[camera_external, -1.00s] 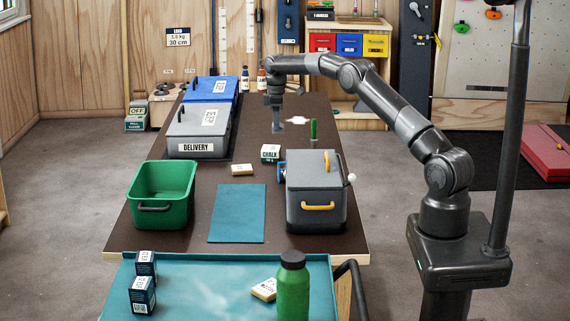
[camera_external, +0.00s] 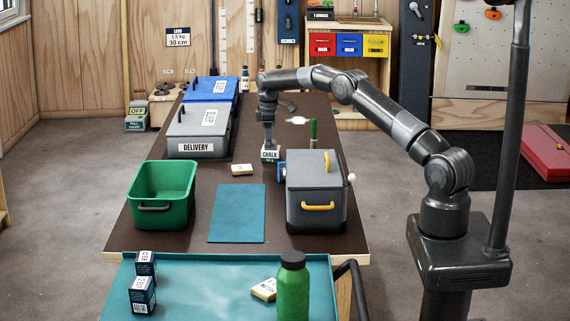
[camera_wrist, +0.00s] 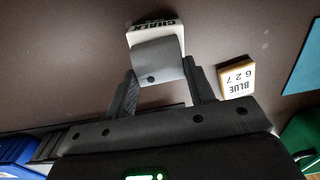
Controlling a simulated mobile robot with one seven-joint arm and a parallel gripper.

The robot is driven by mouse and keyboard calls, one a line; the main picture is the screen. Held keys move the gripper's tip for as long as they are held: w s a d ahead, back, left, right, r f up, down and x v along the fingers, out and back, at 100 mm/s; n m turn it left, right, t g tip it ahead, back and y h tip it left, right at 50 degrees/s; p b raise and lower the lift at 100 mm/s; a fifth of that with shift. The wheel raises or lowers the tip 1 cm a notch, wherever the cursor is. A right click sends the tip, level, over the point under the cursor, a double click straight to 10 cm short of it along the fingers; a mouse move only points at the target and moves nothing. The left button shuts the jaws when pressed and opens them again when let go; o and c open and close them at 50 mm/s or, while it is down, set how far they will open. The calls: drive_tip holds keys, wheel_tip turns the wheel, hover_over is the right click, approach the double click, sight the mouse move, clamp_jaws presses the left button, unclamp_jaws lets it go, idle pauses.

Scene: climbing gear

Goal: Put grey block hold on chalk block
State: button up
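The chalk block (camera_external: 270,155), a white box with a dark "CHALK" label, stands on the dark table left of the grey lidded box. My gripper (camera_external: 268,125) points down right above it. In the wrist view the grey block hold (camera_wrist: 158,62) sits between the two fingertips of my gripper (camera_wrist: 160,72), which meet its sides. The white chalk block (camera_wrist: 155,33) shows just beyond the hold and is partly covered by it. The hold is over the chalk block; I cannot tell whether it rests on it.
A grey lidded box (camera_external: 316,195) with a yellow handle stands close at right. A small "BLUE" tan block (camera_external: 242,170) lies at left; it also shows in the wrist view (camera_wrist: 237,78). A green bin (camera_external: 161,195), teal mat (camera_external: 237,213) and grey delivery box (camera_external: 198,133) are nearby.

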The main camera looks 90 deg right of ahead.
drive_tip(key=o, duration=0.4)
drive_tip(key=shift+o, duration=0.2)
drive_tip(key=shift+r, duration=0.1)
